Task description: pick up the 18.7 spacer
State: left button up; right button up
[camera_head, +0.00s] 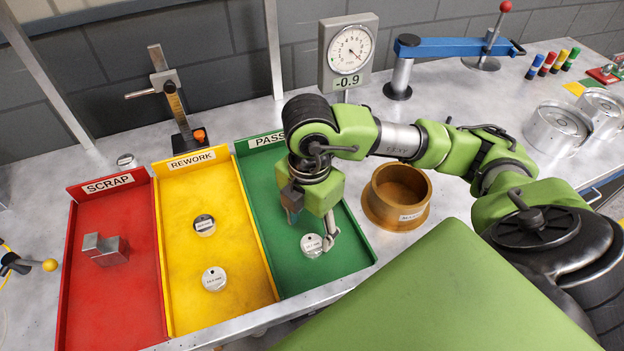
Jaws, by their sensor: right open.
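Several round silver spacers with small dark printed labels are in view; the print is too small to read surely, so I cannot tell which is the 18.7 spacer. One spacer (312,246) lies in the green PASS tray (345,262). Two more, an upper spacer (204,225) and a lower spacer (214,279), lie in the yellow REWORK tray (187,310). My right gripper (311,222) is open over the green tray, fingers pointing down, one fingertip close to the spacer there. I cannot tell whether they touch. My left gripper is out of view.
A red SCRAP tray (110,315) holds a grey metal block (105,250). A bronze ring (397,197) stands just right of the green tray. A dial gauge (348,52), a height gauge (172,100) and a blue-armed press (450,47) stand behind. Tray walls divide the space.

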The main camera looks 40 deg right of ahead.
aim_at(312, 243)
jog(key=f+p, duration=0.1)
jog(key=f, duration=0.3)
jog(key=shift+s+f+p, duration=0.15)
jog(key=shift+s+p, duration=0.05)
jog(key=shift+p, duration=0.1)
jog(key=shift+f, duration=0.5)
jog(key=c, duration=1.4)
